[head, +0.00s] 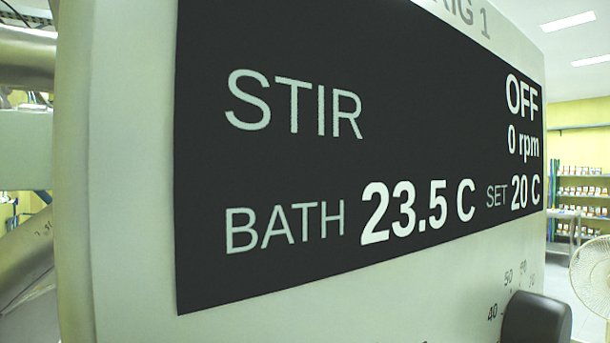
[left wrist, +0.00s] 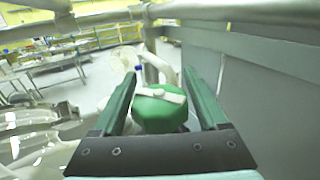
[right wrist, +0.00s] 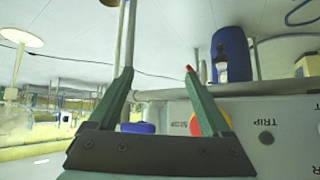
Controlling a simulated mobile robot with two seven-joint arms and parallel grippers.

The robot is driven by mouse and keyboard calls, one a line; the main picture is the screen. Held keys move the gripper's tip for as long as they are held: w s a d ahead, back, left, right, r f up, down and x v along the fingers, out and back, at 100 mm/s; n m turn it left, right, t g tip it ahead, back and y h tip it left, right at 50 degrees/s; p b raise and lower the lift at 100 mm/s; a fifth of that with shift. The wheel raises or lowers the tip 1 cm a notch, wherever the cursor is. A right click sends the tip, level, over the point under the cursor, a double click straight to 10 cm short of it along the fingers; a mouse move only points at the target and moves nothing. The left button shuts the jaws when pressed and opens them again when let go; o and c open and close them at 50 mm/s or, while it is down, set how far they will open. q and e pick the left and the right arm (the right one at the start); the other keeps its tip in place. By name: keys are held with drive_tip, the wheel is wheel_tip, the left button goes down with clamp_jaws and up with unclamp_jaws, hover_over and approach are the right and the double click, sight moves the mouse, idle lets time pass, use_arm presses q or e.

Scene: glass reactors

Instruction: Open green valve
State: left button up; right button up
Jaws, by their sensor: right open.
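The green valve (left wrist: 160,113) shows in the left wrist view as a round green knob with a pale bar across its top. It lies between the two fingers of my left gripper (left wrist: 162,80), which stand apart on either side of it. I see no clear contact between fingers and knob, and its lower part is hidden by the gripper body. My right gripper (right wrist: 158,75) is open with nothing between its fingers. The head view shows neither gripper nor the valve; a control panel display (head: 350,150) fills it.
The display reads STIR OFF, 0 rpm, BATH 23.5 C, SET 20 C. A dark knob (head: 537,318) sits below it. A grey wall (left wrist: 270,90) stands right of my left gripper. Behind my right gripper are a red-and-yellow button (right wrist: 213,122) and a blue container (right wrist: 231,55).

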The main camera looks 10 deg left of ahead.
use_arm(q)
drive_tip(key=c, duration=1.1)
drive_tip(key=shift+o, duration=0.2)
use_arm(e)
drive_tip(key=shift+f, duration=0.15)
